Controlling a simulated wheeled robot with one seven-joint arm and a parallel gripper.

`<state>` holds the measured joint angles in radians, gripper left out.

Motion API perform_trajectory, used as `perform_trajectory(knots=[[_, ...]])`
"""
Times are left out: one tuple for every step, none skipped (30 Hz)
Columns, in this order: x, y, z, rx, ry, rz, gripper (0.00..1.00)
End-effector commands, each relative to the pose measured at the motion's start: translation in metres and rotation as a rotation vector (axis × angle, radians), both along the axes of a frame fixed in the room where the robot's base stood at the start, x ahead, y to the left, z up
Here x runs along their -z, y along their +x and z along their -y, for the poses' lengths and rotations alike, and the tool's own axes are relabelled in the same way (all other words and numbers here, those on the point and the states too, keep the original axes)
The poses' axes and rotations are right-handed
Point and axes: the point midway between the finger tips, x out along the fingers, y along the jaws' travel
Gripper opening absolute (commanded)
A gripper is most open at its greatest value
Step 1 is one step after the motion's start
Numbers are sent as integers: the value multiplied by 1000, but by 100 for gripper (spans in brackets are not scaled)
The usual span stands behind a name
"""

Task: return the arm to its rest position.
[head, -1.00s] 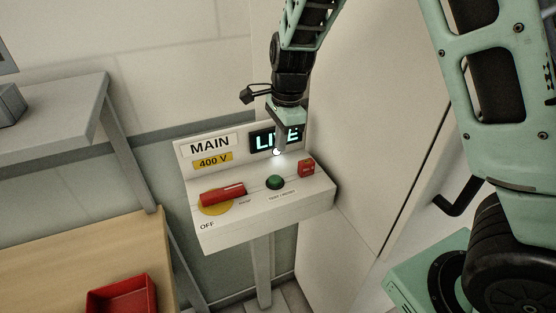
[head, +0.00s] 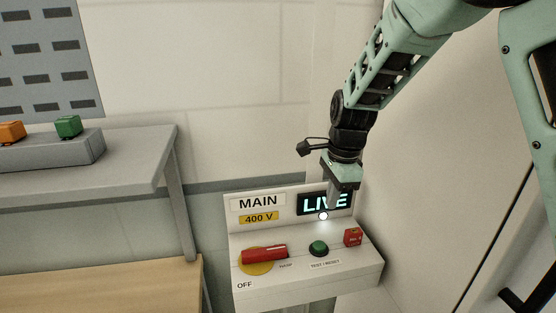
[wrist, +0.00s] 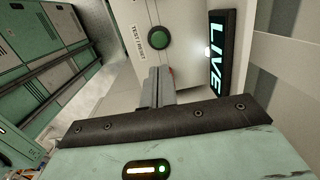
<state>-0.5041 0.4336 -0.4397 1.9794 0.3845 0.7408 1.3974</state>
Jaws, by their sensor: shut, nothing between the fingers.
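My gripper (head: 334,203) hangs above the back of the control box (head: 303,290), in front of the lit LIVE sign (head: 312,205). It is shut and empty, apart from the buttons. My arm reaches down from the upper right. In the wrist view the closed fingers (wrist: 158,75) point toward the box, near the green button (wrist: 159,38) and the LIVE sign (wrist: 219,55). On the box, the red handle (head: 264,254) lies across its yellow disc (head: 249,268), with OFF printed below.
A grey shelf (head: 140,165) with a grey block holding an orange (head: 12,131) and a green (head: 68,126) piece stands at left. A wooden bench top (head: 90,285) lies below it. A pale door panel stands at right.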

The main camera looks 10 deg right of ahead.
Motion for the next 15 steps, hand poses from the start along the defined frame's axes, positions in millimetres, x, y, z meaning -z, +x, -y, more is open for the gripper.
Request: perform_trajectory(knots=[[0, -1, -1, -10, 1, 0, 0], [1, -4, -3, -27, 5, -1, 0], [2, -9, -8, -67, 10, -2, 0], [3, -14, -13, -106, 14, -3, 0], [4, -20, -18, -157, 20, -3, 0], [5, -31, -27, -238, 29, -2, 0], [6, -40, -35, -312, 36, 0, 0], [7, -51, -43, -393, 42, 2, 0], [7, -66, -53, -509, 51, 8, 0], [8, -78, -61, -601, 55, 13, 0], [8, -90, -68, -693, 59, 20, 0], [9, -106, -76, -816, 63, 29, 0], [9, -118, -82, -909, 63, 37, 0], [10, -131, -87, -1001, 63, 45, 0], [11, -147, -93, -1128, 60, 57, 0]])
